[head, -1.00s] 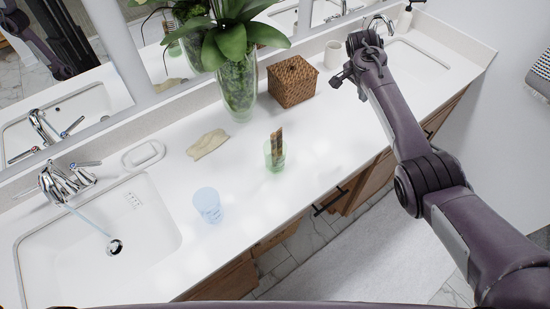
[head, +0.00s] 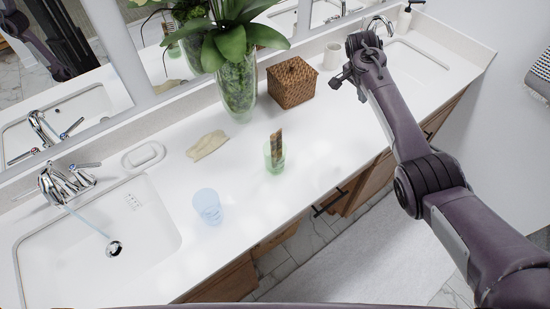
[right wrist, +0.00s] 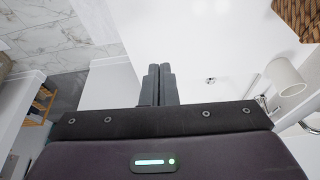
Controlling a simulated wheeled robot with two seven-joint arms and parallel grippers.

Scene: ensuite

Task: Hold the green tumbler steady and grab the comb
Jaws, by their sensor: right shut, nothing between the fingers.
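The green tumbler (head: 274,160) stands upright on the white counter in the middle of the head view. The brown comb (head: 276,143) stands in it, its upper part above the rim. My right gripper (head: 352,81) is well to the right of the tumbler and above the counter, near the right sink. In the right wrist view its fingers (right wrist: 158,84) are together with nothing between them. The tumbler and comb do not show in that view. My left gripper is not in view.
A clear blue cup (head: 208,206) stands left of the tumbler, by the left sink (head: 75,250). Counter around the tumbler is clear.

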